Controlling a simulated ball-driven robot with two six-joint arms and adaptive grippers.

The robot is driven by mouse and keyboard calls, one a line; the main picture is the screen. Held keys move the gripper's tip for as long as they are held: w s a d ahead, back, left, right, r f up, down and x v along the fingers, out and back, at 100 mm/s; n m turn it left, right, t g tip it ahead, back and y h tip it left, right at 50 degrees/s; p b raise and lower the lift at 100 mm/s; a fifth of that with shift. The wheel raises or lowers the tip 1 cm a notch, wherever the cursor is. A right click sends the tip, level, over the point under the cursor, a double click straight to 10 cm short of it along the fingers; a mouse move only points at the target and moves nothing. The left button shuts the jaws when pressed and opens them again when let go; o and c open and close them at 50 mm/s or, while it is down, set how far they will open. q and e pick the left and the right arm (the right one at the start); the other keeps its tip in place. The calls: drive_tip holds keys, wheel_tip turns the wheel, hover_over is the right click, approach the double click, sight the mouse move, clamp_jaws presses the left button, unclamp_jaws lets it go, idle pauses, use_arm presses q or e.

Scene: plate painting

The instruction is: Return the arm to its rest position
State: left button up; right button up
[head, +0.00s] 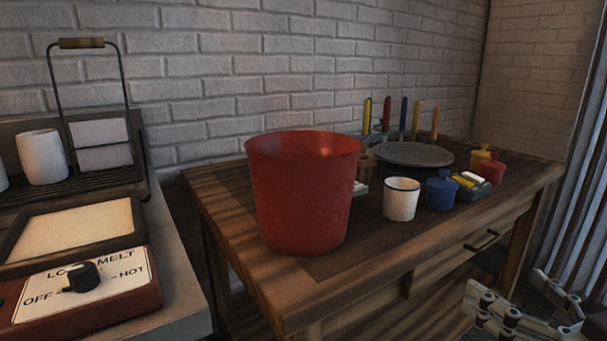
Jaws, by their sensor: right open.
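My right gripper (490,309) shows at the lower right corner of the head view, in front of and below the wooden table (290,296). Its grey linked fingers are apart and I see nothing held in them. It is clear of the objects on the tabletop. The rest of that arm is mostly cut off by the picture edge. My left gripper is not in view.
On the table stand a red bucket (303,200), a white cup (401,199), a blue pot (440,191), a grey round plate (413,154) and several upright coloured tools. A hot plate unit (85,285) stands at left. Metal slats (578,190) rise at right.

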drive_tip(key=s+d+f+g+h+p, duration=0.1)
drive_tip(key=s+d+f+g, duration=0.2)
drive_tip(key=f, duration=0.8)
drive_tip(key=s+f+m+g+h, duration=0.15)
drive_tip(key=s+f, duration=0.35)
drive_tip(key=f, duration=0.6)
drive_tip(key=s+d+f+g+h+p, duration=0.15)
drive_tip(key=s+f+g, duration=0.25)
drive_tip(key=f, duration=0.8)
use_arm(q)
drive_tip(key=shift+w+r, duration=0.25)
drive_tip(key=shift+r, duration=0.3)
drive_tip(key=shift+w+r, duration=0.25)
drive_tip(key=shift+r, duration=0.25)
use_arm(e)
drive_tip(key=s+f+g, duration=0.4)
drive_tip(key=s+f, duration=0.3)
drive_tip(key=s, duration=0.8)
drive_tip(key=s+a+f+g, duration=0.1)
drive_tip(key=s+f+g, duration=0.3)
drive_tip(key=s+f, duration=0.4)
drive_tip(key=s, duration=0.7)
drive_tip(key=shift+s+a, duration=0.15)
drive_tip(key=shift+s, duration=0.05)
